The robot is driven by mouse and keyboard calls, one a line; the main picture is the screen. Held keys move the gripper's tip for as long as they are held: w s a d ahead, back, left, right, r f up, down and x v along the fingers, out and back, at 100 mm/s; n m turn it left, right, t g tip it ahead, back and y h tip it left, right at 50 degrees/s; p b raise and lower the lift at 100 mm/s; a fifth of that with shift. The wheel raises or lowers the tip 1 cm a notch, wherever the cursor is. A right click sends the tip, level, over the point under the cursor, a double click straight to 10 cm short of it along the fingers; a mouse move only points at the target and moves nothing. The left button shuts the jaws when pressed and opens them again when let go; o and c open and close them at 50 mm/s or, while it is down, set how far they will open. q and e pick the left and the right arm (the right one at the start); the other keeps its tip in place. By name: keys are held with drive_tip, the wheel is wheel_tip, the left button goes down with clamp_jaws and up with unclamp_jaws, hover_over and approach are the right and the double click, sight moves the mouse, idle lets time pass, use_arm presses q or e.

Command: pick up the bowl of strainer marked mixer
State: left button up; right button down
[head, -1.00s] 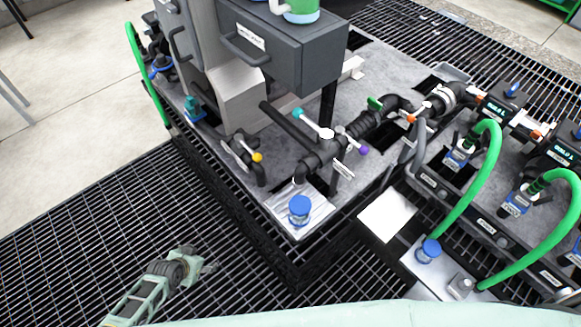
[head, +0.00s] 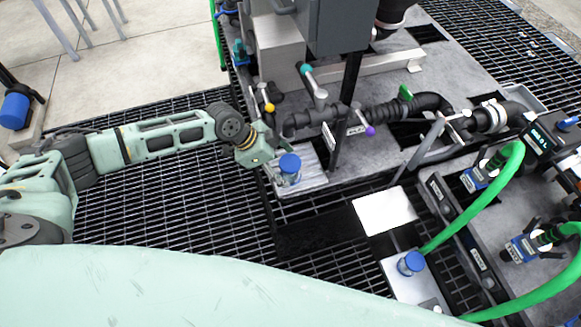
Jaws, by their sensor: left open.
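A clear bowl with a blue top (head: 290,164) stands upright on a silver plate (head: 314,178) at the near edge of the grey deck. A second, similar blue-topped bowl (head: 411,262) stands on a pale plate (head: 428,288) at the lower right. I cannot read a mixer marking on either one. My left gripper (head: 276,172) is open, just left of the first bowl, its fingers close to the bowl's side. I cannot tell whether they touch it. My right gripper is not in view.
Black pipes with a teal-ended lever (head: 305,70) and a purple-ended lever (head: 369,130) lie just behind the first bowl. A white square sheet (head: 384,211) lies to its right. Green hoses (head: 478,205) arch on the right. Open dark grating (head: 150,210) is at the left.

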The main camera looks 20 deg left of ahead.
use_arm(q)
drive_tip(key=x, duration=0.3)
drive_tip(key=shift+w+d+f, duration=0.15)
drive_tip(key=shift+d, duration=0.05)
drive_tip(key=shift+a, duration=0.1)
drive_tip(key=shift+c, duration=1)
drive_tip(key=c, duration=1.2)
